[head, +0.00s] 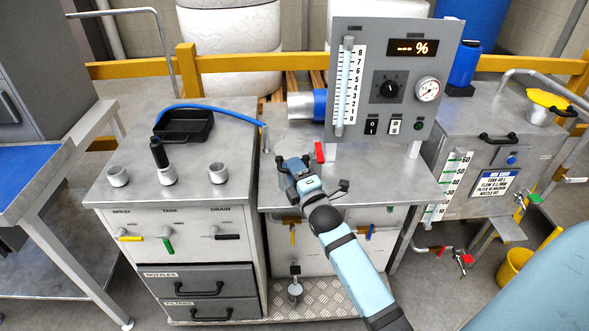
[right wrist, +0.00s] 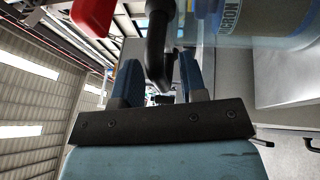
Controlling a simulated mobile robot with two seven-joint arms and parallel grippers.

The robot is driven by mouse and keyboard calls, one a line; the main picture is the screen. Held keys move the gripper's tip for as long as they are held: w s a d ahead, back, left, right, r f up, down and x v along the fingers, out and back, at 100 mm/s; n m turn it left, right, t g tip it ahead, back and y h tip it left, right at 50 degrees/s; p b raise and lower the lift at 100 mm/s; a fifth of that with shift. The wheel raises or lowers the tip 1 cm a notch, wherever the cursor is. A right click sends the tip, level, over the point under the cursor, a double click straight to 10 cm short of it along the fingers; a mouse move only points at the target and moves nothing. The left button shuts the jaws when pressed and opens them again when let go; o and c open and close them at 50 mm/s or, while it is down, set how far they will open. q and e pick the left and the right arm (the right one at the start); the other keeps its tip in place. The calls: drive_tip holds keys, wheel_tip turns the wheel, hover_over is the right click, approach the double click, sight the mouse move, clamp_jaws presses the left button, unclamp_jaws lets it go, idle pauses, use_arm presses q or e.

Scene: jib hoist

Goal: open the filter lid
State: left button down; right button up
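A clear filter housing (right wrist: 240,32) with a blue band lettered "MICRON" shows at the top right of the right wrist view. A black curved handle (right wrist: 158,45) beside it runs down between the two blue fingers of my right gripper (right wrist: 160,78). The fingers are apart, with a gap visible beside the handle. In the head view my right gripper (head: 293,165) is over the steel bench top, below and left of the gauge panel, and hides what lies under it. I cannot make out the lid itself clearly. My left gripper is not in view.
A red lever (head: 319,152) stands close to my right gripper. The gauge panel (head: 388,80) rises behind it. A black tray (head: 184,125) and a blue hose (head: 215,109) lie on the left cabinet. The right bench top (head: 400,178) has free room.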

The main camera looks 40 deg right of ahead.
drive_tip(key=shift+c, duration=0.5)
clamp_jaws()
drive_tip(key=shift+r, duration=0.1)
